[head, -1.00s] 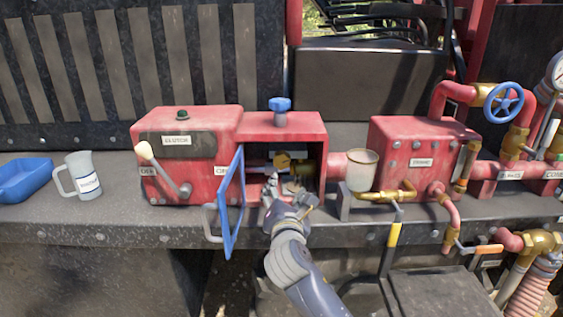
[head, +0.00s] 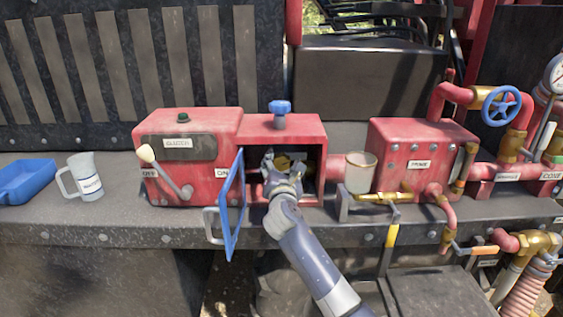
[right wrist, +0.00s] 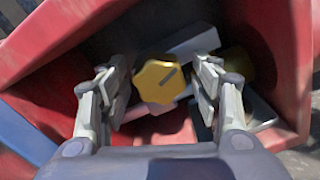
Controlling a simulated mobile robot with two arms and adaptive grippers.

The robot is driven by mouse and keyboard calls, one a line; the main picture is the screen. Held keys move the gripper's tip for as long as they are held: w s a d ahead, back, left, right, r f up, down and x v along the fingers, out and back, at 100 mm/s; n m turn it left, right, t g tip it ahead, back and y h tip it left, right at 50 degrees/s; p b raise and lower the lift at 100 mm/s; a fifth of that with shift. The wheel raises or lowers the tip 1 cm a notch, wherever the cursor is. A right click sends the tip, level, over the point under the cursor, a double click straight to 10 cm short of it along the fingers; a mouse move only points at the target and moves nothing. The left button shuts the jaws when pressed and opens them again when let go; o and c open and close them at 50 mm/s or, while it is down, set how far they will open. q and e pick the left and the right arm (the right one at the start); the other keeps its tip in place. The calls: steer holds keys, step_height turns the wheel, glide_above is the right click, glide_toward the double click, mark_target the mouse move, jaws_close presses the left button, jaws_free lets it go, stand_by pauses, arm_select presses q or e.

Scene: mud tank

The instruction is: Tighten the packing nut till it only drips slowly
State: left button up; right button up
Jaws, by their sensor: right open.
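The packing nut (right wrist: 158,82) is a yellow, lobed knob with a dark mark on its face, inside the red housing (head: 283,126) in the middle of the bench. In the head view my right gripper (head: 281,163) reaches in through the housing's open front and hides much of the nut (head: 284,162). In the right wrist view my right gripper (right wrist: 160,74) is open, with one finger on each side of the nut and gaps between. A pale shaft (right wrist: 193,46) runs behind the nut. No drip can be made out. My left gripper is not in view.
The housing's blue door (head: 233,205) stands open just left of my right arm. A clutch box with a lever (head: 164,172) is further left, near a mug (head: 85,177) and a blue tray (head: 25,183). A cup (head: 360,172) and red pump (head: 420,160) stand right.

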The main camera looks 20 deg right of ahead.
steer(key=shift+w, duration=0.35)
steer(key=c, duration=1.1)
steer(key=shift+m, duration=0.4)
steer(key=m+b, duration=0.1)
steer(key=m, duration=0.1)
steer(key=shift+m, duration=0.4)
steer(key=shift+m+b, duration=0.55)
steer(key=shift+m, duration=1.25)
